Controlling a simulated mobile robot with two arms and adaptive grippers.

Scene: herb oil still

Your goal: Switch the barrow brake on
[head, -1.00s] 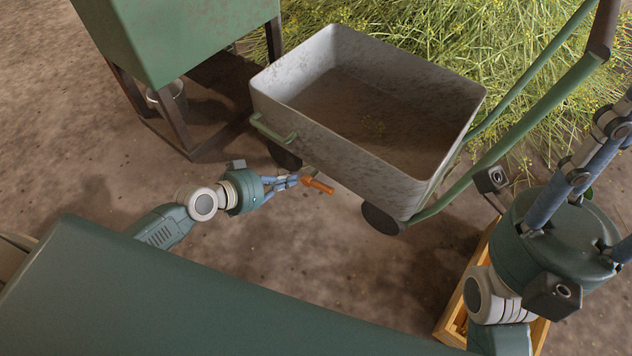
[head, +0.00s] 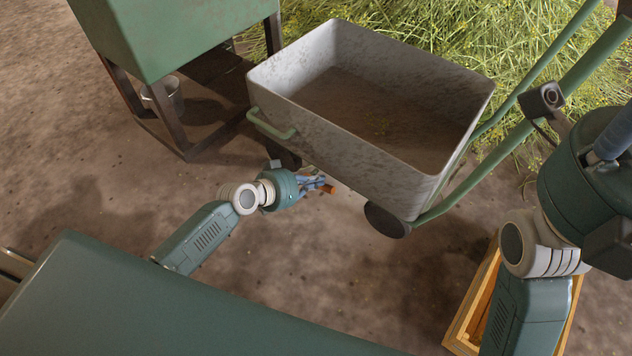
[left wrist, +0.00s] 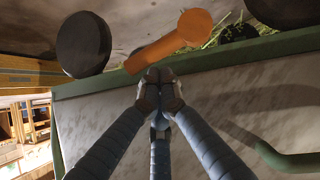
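The barrow (head: 395,182) is a grey metal tub with green handles at the upper right. Its orange brake lever (head: 329,189) shows only as a short end below the tub's near side, the rest hidden behind my left gripper (head: 316,184). In the left wrist view the lever (left wrist: 172,42) lies slanted just beyond my left fingertips (left wrist: 160,78). The fingertips are drawn together with nothing between them; whether they touch the lever I cannot tell. My right gripper (head: 616,138) is at the right edge, mostly cut off.
A green box on dark legs (head: 175,38) stands at the upper left, with a bucket (head: 165,95) under it. Cut plants (head: 440,40) heap behind the barrow. A wooden crate (head: 468,310) sits at the lower right. Bare ground lies in front of the barrow.

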